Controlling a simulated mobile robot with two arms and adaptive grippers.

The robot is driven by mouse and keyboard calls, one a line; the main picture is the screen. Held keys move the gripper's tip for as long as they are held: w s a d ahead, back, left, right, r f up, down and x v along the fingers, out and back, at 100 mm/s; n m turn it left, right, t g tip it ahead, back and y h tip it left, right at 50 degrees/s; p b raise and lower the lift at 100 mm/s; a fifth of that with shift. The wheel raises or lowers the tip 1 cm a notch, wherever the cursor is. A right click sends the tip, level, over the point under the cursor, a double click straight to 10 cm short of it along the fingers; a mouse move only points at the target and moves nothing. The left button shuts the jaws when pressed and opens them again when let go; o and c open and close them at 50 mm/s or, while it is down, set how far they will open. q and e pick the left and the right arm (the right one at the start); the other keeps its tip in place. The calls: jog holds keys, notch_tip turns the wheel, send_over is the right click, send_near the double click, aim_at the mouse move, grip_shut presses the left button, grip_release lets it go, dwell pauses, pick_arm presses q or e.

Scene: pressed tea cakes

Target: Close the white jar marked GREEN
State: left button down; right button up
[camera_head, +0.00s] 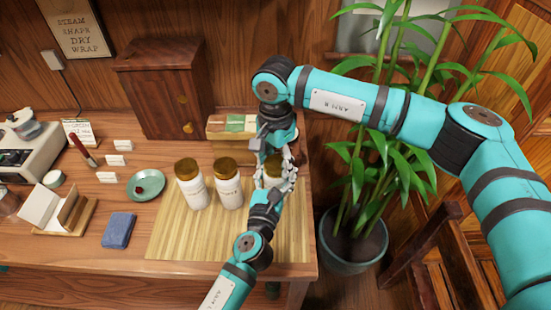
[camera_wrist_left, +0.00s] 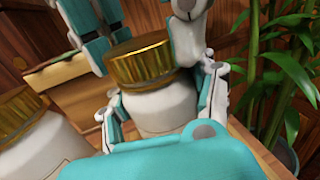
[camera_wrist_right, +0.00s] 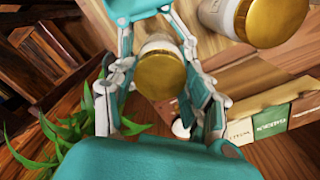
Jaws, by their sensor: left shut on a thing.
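A white jar with a gold lid stands at the right of the bamboo mat; its lid (camera_head: 272,168) shows between my grippers in the head view. In the left wrist view its white body (camera_wrist_left: 160,108) is between my left fingers, and the gold lid (camera_wrist_left: 138,60) sits on top. I cannot tell how tightly it is seated, and no marking on this jar is readable. My left gripper (camera_head: 270,192) is shut on the jar body. My right gripper (camera_wrist_right: 160,88) is over the jar from above, its fingers apart on either side of the lid (camera_wrist_right: 160,73).
Two similar jars (camera_head: 190,187) (camera_head: 228,187) stand just left on the bamboo mat (camera_head: 178,240). A wooden box with tea packets (camera_head: 236,124) is behind. A green saucer (camera_head: 146,185) and blue cloth (camera_head: 118,230) lie further left. A potted plant (camera_head: 352,240) stands right of the table.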

jog(key=c, duration=0.6)
jog(key=m, duration=0.5)
jog(key=shift+c, duration=0.2)
jog(key=m, duration=0.4)
jog(key=shift+m, duration=0.4)
jog(key=m, duration=1.1)
jog(key=shift+w, duration=0.1)
jog(key=o, duration=1.4)
notch_tip(320, 180, up, 12)
